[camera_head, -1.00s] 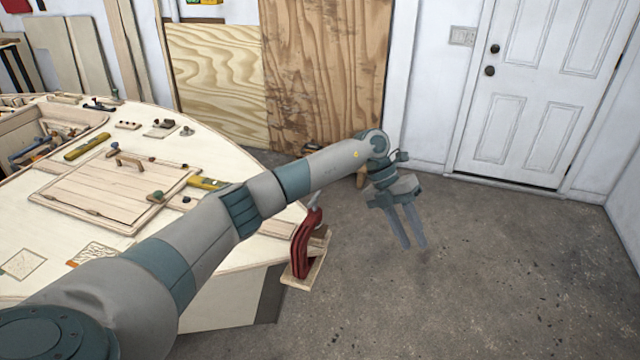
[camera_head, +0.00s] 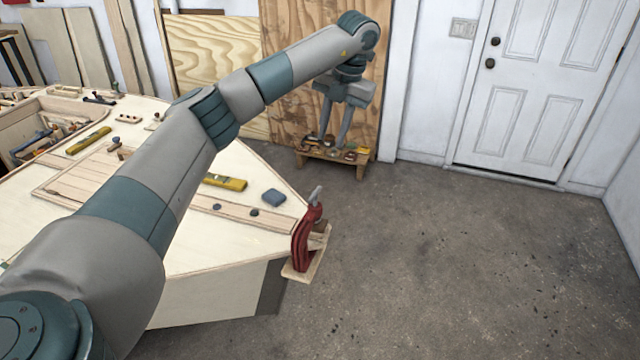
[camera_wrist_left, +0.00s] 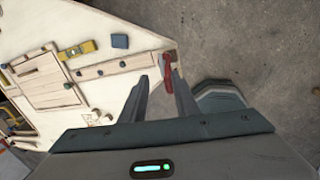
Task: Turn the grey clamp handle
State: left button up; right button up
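The red clamp (camera_head: 304,238) grips the hull's pointed corner, with wood blocks beside it. Its grey handle (camera_head: 316,194) sticks up at the top, tilted. My left gripper (camera_head: 333,145) is open and empty, held high and pointing down, beyond the clamp in the head view. In the left wrist view the left gripper (camera_wrist_left: 160,88) has its two fingers apart, with the red clamp (camera_wrist_left: 168,72) showing beyond and between them. The handle is too small to make out clearly there. My right gripper is not in view.
The plywood hull (camera_head: 190,255) fills the left, with a yellow level (camera_head: 225,182) and a blue block (camera_head: 274,197) on top. A low wooden stand (camera_head: 335,159) with small items is by the back wall. The floor to the right is clear.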

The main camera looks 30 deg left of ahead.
pick_arm(q)
jog(key=shift+f, duration=0.1)
jog(key=p, duration=0.4)
send_near(319, 187)
jog(key=f, duration=0.2)
jog(key=a+f, duration=0.1)
jog(key=f, duration=0.5)
jog(key=shift+s+a+f, duration=0.1)
jog(key=shift+a+f, duration=0.15)
jog(key=shift+a, duration=0.05)
grip_shut()
